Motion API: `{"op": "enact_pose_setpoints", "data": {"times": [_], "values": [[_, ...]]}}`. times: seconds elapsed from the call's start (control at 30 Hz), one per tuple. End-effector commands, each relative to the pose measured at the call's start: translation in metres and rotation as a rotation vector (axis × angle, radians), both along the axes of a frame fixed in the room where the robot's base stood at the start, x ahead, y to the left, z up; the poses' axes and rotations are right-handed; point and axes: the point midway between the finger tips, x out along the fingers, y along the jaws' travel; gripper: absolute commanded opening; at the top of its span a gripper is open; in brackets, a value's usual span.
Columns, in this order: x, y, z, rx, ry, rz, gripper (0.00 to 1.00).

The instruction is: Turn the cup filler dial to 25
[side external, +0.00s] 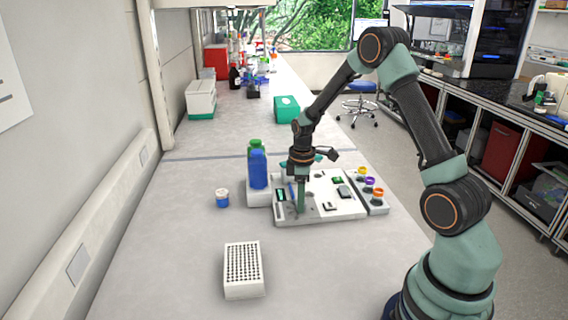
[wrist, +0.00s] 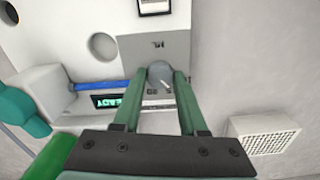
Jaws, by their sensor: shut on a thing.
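The cup filler dial (wrist: 160,75) is a round grey knob on a grey panel in the wrist view. It carries a pale pointer mark, and I cannot read the numbers around it. My gripper (wrist: 165,80) has its two green fingers shut on the dial, one on each side. In the side view my gripper (side external: 300,206) points down at the near left part of the white station (side external: 325,214), and the dial is hidden there. A small display (wrist: 120,99) beside the dial glows green and seems to read "READY", seen mirrored or upside down.
A blue bottle (side external: 258,169) and a green bottle stand just left of the station. A blue and white cup (side external: 222,198) is further left. A white tip rack (side external: 243,270) stands in front. Colored-top vials (side external: 370,186) line the right side.

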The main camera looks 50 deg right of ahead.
Motion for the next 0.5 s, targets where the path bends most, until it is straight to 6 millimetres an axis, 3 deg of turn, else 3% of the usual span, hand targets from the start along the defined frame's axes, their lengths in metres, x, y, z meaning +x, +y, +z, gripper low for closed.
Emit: {"op": "enact_pose_setpoints", "data": {"times": [0.5], "values": [[0.0002,-0.0002,0.0011,0.000,0.001,-0.492,0.00]]}}
